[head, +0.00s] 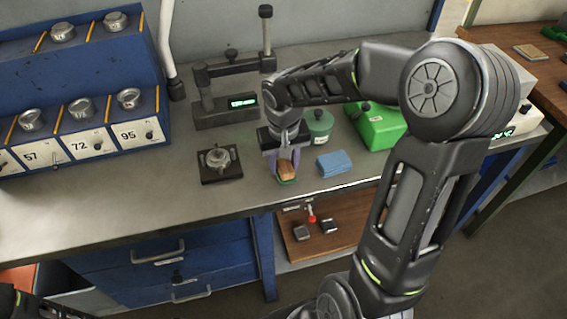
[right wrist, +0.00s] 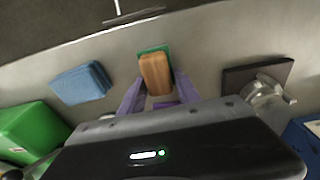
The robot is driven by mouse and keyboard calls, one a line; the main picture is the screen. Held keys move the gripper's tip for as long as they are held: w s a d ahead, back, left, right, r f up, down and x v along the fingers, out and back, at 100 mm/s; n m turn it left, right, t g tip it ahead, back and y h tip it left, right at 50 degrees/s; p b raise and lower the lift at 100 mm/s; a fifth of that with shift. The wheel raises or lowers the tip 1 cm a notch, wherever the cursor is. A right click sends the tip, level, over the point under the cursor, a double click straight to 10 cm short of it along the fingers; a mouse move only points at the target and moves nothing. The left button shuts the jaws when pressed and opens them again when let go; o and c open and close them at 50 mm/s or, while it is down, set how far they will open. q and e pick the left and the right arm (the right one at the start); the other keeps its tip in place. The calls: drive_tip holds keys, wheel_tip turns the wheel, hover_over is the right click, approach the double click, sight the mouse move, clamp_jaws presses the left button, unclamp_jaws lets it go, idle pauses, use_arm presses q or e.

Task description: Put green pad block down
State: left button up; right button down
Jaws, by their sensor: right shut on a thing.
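The green pad block has a tan wooden body (head: 286,167) with a green pad (head: 286,181) on its underside. My right gripper (head: 284,163) is shut on it, one purple finger on each side, near the front edge of the grey bench. The right wrist view also shows the wooden body (right wrist: 156,74) between the purple fingers, with a strip of green pad (right wrist: 153,49) at its far end. I cannot tell whether the pad touches the bench top. My left gripper is out of view; only a dark part of my left arm shows at the bottom left.
A folded blue cloth (head: 334,163) lies just right of the block. A dark plate with a metal fixture (head: 220,164) sits to the left. A green-lidded jar (head: 319,124), a green box (head: 379,125) and a gauge stand (head: 226,111) are behind. The bench's left front (head: 110,205) is clear.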

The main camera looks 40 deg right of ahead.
sight(284, 165)
drive_tip(key=shift+f, duration=0.45)
drive_tip(key=shift+f, duration=0.15)
drive_tip(key=c, duration=0.9)
unclamp_jaws()
drive_tip(key=shift+o, duration=0.2)
wheel_tip(284, 165, up, 12)
drive_tip(key=s, duration=0.1)
drive_tip(key=shift+a+b, duration=0.35)
drive_tip(key=shift+b, duration=0.05)
drive_tip(key=shift+s, duration=0.1)
